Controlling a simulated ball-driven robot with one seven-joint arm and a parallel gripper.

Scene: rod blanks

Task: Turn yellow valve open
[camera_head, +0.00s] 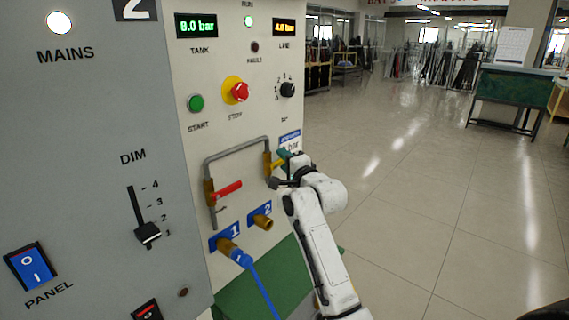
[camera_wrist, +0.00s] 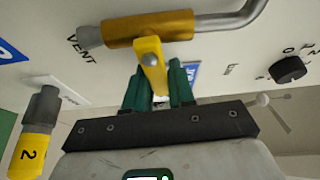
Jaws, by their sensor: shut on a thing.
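The yellow valve handle (camera_wrist: 151,66) sits on a brass valve body (camera_wrist: 150,28) in the wrist view, with the handle lying across the line of the grey pipe. In the head view the yellow handle (camera_head: 278,163) shows small at the right end of the pipe on the cream panel. My gripper (camera_wrist: 157,76) is shut on the handle, its green fingers one on each side. My gripper (camera_head: 280,163) partly hides the handle and valve in the head view.
A red-handled valve (camera_head: 228,189) is left of the yellow one, with brass outlets 1 (camera_head: 229,247) and 2 (camera_head: 261,221) below. A blue hose (camera_head: 262,285) hangs from outlet 1. A stop button (camera_head: 239,92) and selector knob (camera_head: 287,90) are above. The floor right is clear.

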